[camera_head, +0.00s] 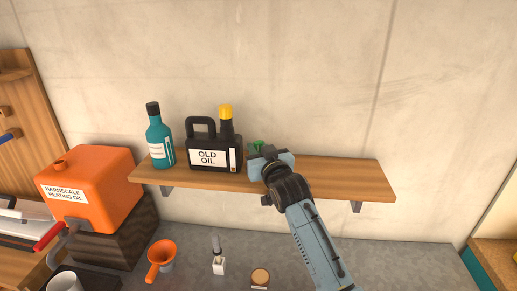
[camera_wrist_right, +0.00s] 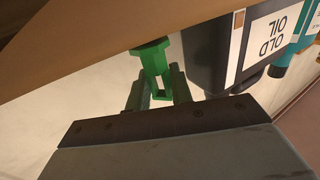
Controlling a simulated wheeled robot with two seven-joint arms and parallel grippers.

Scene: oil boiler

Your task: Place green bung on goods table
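The green bung (camera_head: 258,146) shows just past my right gripper, at the wooden shelf beside the oil can. In the right wrist view the bung (camera_wrist_right: 153,58) stands between the two fingers of my right gripper (camera_wrist_right: 158,86). The fingers lie close against both sides of its narrow forked part and look shut on it. In the head view the gripper's body hides the fingertips and part of the bung. I cannot tell whether the bung touches the shelf. No goods table can be made out for certain. My left gripper is not in view.
On the shelf (camera_head: 345,178) stand a black "OLD OIL" can (camera_head: 208,155) and a teal bottle (camera_head: 160,142). Below, the grey worktop (camera_head: 390,255) holds an orange funnel (camera_head: 161,258) and small items. An orange oil tank (camera_head: 95,190) stands left. The shelf's right part is clear.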

